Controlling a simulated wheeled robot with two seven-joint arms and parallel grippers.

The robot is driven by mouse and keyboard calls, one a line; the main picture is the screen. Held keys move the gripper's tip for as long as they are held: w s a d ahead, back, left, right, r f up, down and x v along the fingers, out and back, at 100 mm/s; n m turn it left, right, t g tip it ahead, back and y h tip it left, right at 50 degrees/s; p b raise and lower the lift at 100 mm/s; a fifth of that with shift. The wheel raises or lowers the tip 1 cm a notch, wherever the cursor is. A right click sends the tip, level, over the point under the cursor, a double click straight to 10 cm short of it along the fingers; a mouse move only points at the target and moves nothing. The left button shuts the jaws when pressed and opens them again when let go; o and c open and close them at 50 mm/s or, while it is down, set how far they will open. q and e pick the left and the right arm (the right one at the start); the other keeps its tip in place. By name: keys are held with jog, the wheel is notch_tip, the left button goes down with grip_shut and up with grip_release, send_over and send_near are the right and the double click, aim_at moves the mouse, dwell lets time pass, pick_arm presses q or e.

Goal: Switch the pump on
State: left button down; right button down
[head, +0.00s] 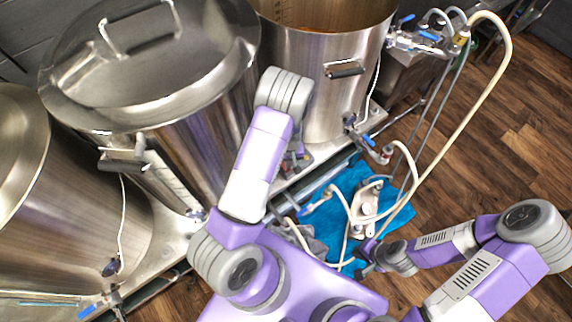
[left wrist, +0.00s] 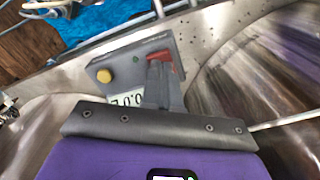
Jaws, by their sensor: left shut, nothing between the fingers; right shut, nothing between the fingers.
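A grey control box (left wrist: 125,75) shows in the left wrist view, with a yellow round button (left wrist: 104,76), a small green light and a display partly covered by my gripper. A red switch (left wrist: 177,62) is at its right end. My left gripper (left wrist: 160,68) is shut and empty, its fingertips at the red switch; I cannot tell whether they touch it. In the head view my left arm mostly hides the box and that gripper. The silver pump (head: 366,204) sits on a blue towel (head: 327,222). My right gripper (head: 366,258) is shut below the pump, near the hoses.
Large steel kettles stand at the left and top; the lidded kettle (head: 165,65) and the open kettle (head: 318,75) flank my left arm. Pale hoses (head: 470,100) loop from the valves to the pump. The wooden floor (head: 500,150) is clear at the right.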

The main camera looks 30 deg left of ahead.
pick_arm(q)
jog(key=shift+f, duration=0.15)
jog(key=shift+f+b, duration=0.7)
jog(key=shift+f, duration=0.05)
jog(key=shift+r, duration=0.1)
notch_tip(320, 180, up, 6)
jog(key=p, duration=0.5)
